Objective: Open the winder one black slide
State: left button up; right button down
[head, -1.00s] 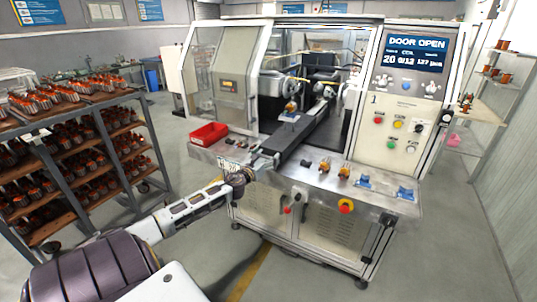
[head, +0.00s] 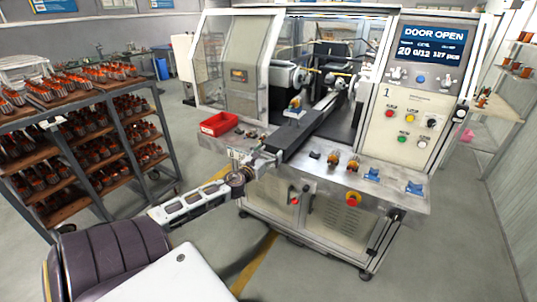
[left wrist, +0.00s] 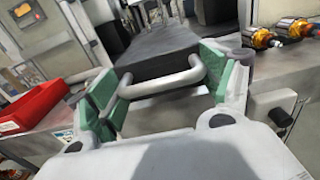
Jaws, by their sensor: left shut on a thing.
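The black slide (head: 312,123) of winder one runs out of the open machine front over the metal ledge. Its grey bar handle (left wrist: 165,84) is at the near end. My left gripper (head: 264,161) is shut on this handle, with a green pad on each side of it in the left wrist view (left wrist: 160,95). A small blue holder with an orange part (head: 294,108) sits on the slide. My right gripper is not in view.
A red bin (head: 218,124) stands on the ledge left of the slide. Orange armatures (head: 343,163) and blue fixtures (head: 371,174) lie to its right. The display (head: 430,44) reads "DOOR OPEN". A loaded rack (head: 84,140) stands at the left.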

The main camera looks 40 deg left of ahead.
pick_arm(q)
jog(key=shift+d+r, duration=0.1)
jog(key=shift+d, duration=0.05)
jog(key=o, duration=1.2)
jog(key=shift+o, duration=0.2)
jog(key=shift+s, duration=0.1)
